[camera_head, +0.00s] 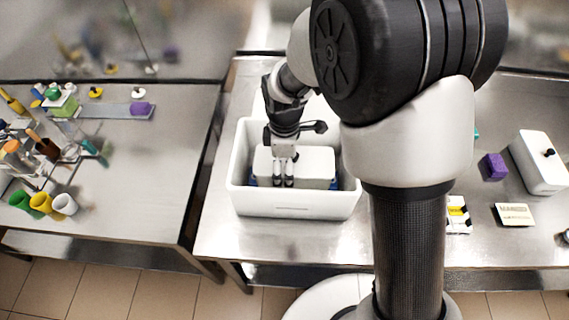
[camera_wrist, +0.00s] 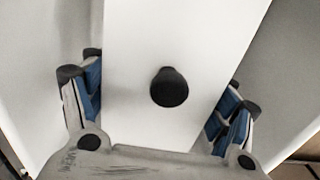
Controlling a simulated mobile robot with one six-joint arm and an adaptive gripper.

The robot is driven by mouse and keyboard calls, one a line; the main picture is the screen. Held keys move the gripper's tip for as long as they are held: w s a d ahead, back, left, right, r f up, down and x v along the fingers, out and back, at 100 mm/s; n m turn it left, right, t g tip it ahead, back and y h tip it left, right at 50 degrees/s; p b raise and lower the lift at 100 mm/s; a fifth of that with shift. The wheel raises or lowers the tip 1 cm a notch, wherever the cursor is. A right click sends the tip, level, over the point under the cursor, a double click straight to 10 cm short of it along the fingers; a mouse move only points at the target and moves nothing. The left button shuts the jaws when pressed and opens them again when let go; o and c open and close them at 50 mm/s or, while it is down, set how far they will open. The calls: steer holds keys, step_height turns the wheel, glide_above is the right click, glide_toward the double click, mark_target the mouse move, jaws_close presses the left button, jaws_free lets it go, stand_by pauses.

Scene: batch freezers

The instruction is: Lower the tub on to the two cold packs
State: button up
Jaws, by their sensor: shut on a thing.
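The white tub (camera_head: 312,163) is inside the large white box, level and low between its walls. A black knob (camera_wrist: 169,87) stands on the tub's white lid (camera_wrist: 185,35). My gripper (camera_head: 284,183) reaches down over the tub and is shut on it, with fingers at its two long sides in the wrist view. Blue of the cold packs shows low at the tub's left end (camera_head: 251,182) and right end (camera_head: 335,184). The tub hides most of them. I cannot tell whether its underside touches them.
The white box (camera_head: 297,208) stands on the steel table, with walls close around the tub. To the right are a purple block (camera_head: 492,167), another white tub (camera_head: 540,165) and a card (camera_head: 514,215). The left table (camera_head: 150,190) holds cups and tools.

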steer(key=shift+f, duration=0.25)
steer(key=o, duration=1.7)
steer(key=shift+c, duration=0.2)
steer(key=shift+f, duration=0.1)
step_height(320, 180, up, 16)
steer(key=p, duration=1.2)
